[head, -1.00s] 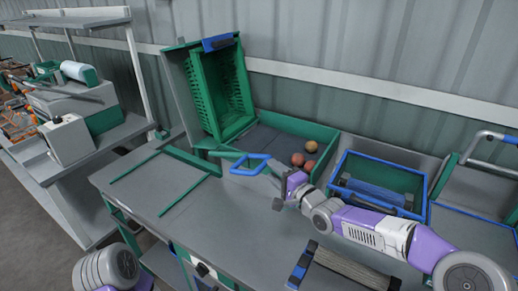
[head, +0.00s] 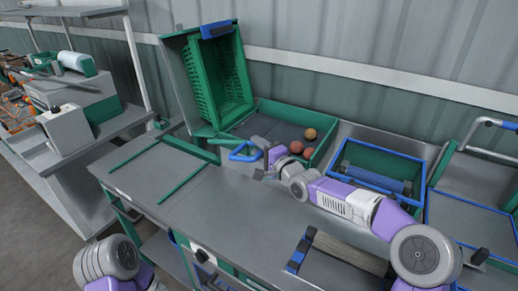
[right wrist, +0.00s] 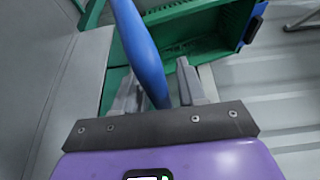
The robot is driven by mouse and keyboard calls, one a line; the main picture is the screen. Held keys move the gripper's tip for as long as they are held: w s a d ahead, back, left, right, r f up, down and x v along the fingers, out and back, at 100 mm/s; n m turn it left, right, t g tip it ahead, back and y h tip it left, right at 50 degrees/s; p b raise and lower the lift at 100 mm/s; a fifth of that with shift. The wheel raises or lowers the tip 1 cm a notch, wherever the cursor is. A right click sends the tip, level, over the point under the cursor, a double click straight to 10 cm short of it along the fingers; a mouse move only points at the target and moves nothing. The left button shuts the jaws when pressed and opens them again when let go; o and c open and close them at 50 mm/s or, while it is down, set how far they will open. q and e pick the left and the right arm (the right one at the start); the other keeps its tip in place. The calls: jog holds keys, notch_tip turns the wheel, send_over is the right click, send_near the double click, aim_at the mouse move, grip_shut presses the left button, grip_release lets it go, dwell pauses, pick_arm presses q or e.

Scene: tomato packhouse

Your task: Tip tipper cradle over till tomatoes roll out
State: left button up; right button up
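The tipper cradle (head: 177,67) stands steeply tilted at the back with a green slatted crate (head: 236,75) in it. The crate's open side faces the tray, and I see no tomatoes inside. A few tomatoes (head: 296,147) lie in the green-walled tray (head: 285,108) in front. A blue loop handle (head: 245,151) juts over the bench from the cradle's lower side. My right gripper (head: 262,170) is at the handle's near end. In the right wrist view its fingers (right wrist: 160,88) are apart on either side of the blue bar (right wrist: 142,48), with a gap on the right. My left gripper is out of view.
A blue-rimmed green bin (head: 378,158) stands right of the tray, and a metal-railed frame (head: 440,200) is further right. Green rails (head: 182,184) lie on the grey bench (head: 225,200), which is otherwise clear at front left. A corrugated wall is behind.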

grip_shut()
jog(key=f+b, duration=0.1)
jog(key=f, duration=0.2)
jog(key=f+b, duration=0.2)
jog(key=f, duration=0.2)
jog(key=d+f+b, duration=0.1)
jog(key=f, duration=0.3)
jog(key=shift+s, duration=0.4)
jog(key=shift+f+b, duration=0.35)
jog(key=shift+a+f, duration=0.1)
jog(key=shift+f, duration=0.15)
jog(key=shift+o, duration=0.6)
grip_release()
jog(key=shift+f, duration=0.1)
